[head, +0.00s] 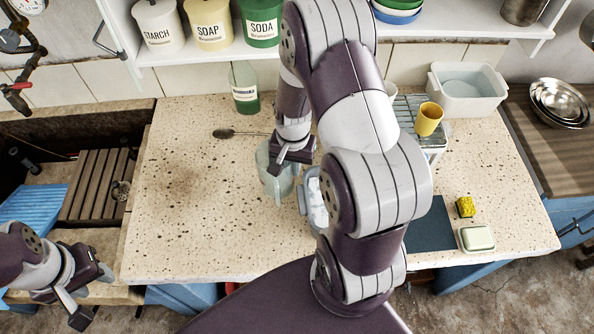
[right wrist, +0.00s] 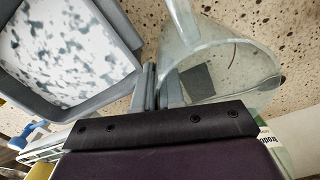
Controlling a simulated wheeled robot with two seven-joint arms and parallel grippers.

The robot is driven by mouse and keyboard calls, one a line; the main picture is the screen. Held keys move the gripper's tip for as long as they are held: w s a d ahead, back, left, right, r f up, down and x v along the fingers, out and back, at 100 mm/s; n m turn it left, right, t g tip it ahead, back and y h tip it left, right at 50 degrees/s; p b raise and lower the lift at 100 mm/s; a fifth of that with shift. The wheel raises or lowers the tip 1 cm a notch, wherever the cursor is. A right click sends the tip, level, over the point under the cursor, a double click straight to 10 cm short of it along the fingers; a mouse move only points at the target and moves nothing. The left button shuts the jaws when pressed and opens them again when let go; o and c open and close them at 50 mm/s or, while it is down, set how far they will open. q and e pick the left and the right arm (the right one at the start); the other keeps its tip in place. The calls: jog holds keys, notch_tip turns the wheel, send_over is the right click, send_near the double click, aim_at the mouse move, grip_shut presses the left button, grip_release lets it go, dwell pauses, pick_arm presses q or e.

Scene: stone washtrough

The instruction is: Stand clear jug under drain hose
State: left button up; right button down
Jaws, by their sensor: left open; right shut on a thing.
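The clear jug (head: 266,180) is over the speckled stone counter, left of my right arm. My right gripper (head: 290,165) is shut on its rim or handle; the fingers hide the exact grip. In the right wrist view the jug (right wrist: 225,65) shows beside the fingers (right wrist: 157,90), its wall see-through. I cannot tell whether its base touches the counter. My left gripper (head: 92,297) is open and empty at the lower left, in front of the trough. I cannot make out the drain hose.
A grey-blue tub of white flakes (head: 317,203) stands right of the jug, partly behind my arm. A green bottle (head: 245,92) and dark spoon (head: 225,133) are behind. The counter's left part is clear, beside the sunken trough with wooden slats (head: 95,185).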

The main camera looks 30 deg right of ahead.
aim_at(293, 181)
jog(key=shift+f, duration=1.9)
jog(key=shift+s+f, duration=0.1)
jog(key=shift+f, duration=0.1)
jog(key=c, duration=1.5)
grip_release()
